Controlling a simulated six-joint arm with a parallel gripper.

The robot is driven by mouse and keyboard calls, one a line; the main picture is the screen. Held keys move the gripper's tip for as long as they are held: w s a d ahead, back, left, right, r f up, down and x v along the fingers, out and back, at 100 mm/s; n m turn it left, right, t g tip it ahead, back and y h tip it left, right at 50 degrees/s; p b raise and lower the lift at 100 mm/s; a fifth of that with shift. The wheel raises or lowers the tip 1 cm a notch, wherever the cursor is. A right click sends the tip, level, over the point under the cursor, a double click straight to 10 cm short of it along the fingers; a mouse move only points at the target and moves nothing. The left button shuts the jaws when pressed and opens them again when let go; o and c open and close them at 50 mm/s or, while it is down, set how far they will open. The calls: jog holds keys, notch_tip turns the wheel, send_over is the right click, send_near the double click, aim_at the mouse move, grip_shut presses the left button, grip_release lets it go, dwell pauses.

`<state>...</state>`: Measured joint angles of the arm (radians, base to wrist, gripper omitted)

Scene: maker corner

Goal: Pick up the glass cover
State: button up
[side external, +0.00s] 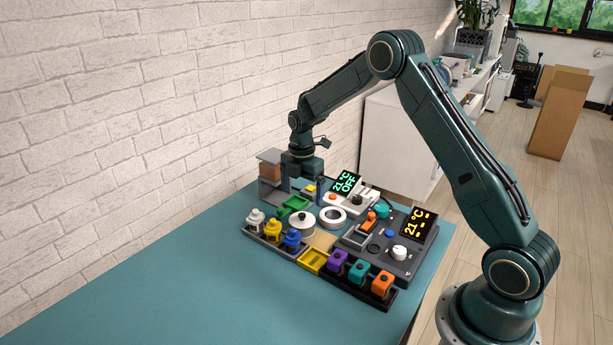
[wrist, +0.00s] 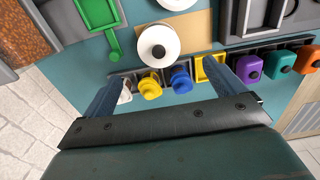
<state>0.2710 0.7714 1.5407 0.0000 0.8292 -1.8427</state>
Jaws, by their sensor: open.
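I cannot pick out a clear glass cover for certain. A round white lid-like piece with a dark knob (side external: 301,224) stands on the tan board, and it also shows in the wrist view (wrist: 158,46). A white ring-shaped piece (side external: 333,217) lies to its right. My gripper (side external: 288,186) is at the far left of the work area, above the table beside the grey stand. In the wrist view my gripper (wrist: 163,75) has its two fingers wide apart, with nothing held between them.
A grey stand with a brown block (side external: 270,172) is close to my gripper. A green tray (side external: 293,206), white, yellow and blue pots (side external: 273,231), purple, teal and orange pots (side external: 358,272) and two display units (side external: 407,240) crowd the table. The table's front left (side external: 160,300) is clear.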

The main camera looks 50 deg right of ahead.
aim_at(302, 214)
jog(key=shift+f, duration=3.1)
jog(key=shift+w+f, duration=0.1)
jog(key=shift+f, duration=2.45)
jog(key=c, duration=1.1)
